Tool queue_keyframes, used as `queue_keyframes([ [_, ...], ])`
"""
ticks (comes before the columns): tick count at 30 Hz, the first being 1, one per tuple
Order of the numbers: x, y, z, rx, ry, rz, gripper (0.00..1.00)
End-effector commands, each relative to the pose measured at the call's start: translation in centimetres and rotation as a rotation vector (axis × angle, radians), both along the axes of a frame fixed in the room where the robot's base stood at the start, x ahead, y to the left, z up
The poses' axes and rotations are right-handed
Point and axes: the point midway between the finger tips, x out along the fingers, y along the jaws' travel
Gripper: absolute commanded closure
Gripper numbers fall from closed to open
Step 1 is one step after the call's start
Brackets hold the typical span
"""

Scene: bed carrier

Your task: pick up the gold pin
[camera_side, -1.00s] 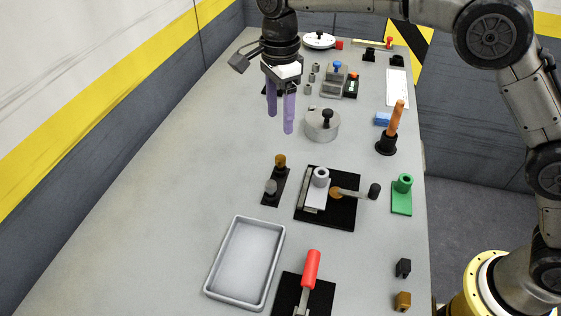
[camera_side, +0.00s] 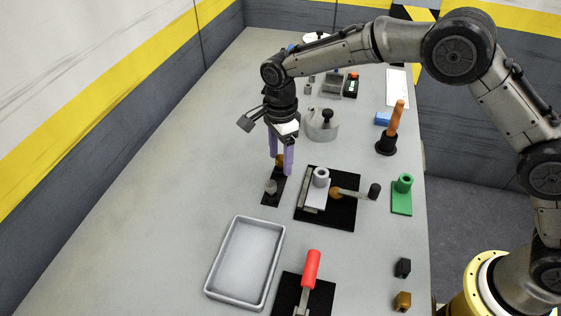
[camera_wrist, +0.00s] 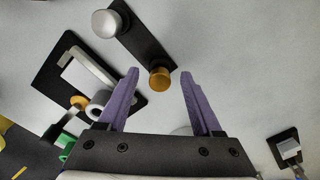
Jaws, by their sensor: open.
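The gold pin (camera_side: 280,160) stands at the far end of a small black plate (camera_side: 268,198), with a silver pin (camera_side: 270,187) at the near end. My gripper (camera_side: 281,165) is open, its two purple fingers pointing down around or just above the gold pin in the side view. A finger partly covers the pin there. In the wrist view the gold pin (camera_wrist: 160,77) lies just ahead of the gap between the fingertips (camera_wrist: 159,72), slightly toward the left finger. Whether the fingers touch it cannot be told. The silver pin (camera_wrist: 106,22) shows farther up in that view.
A black base with a grey block and ring (camera_side: 340,215) stands close to the right of the pin plate. A grey tray (camera_side: 211,277) lies nearer the camera. A round metal pot (camera_side: 322,124) stands behind. The table to the left is clear.

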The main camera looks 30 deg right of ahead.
Motion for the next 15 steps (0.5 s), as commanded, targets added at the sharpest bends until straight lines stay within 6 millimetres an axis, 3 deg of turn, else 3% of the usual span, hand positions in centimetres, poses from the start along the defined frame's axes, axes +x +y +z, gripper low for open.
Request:
queue_keyframes([
  [9, -0.03, 0.0, -0.54, 0.0, 0.001, 0.0, 0.35],
  [15, -0.02, 0.0, -0.52, 0.0, 0.0, 0.0, 0.71],
])
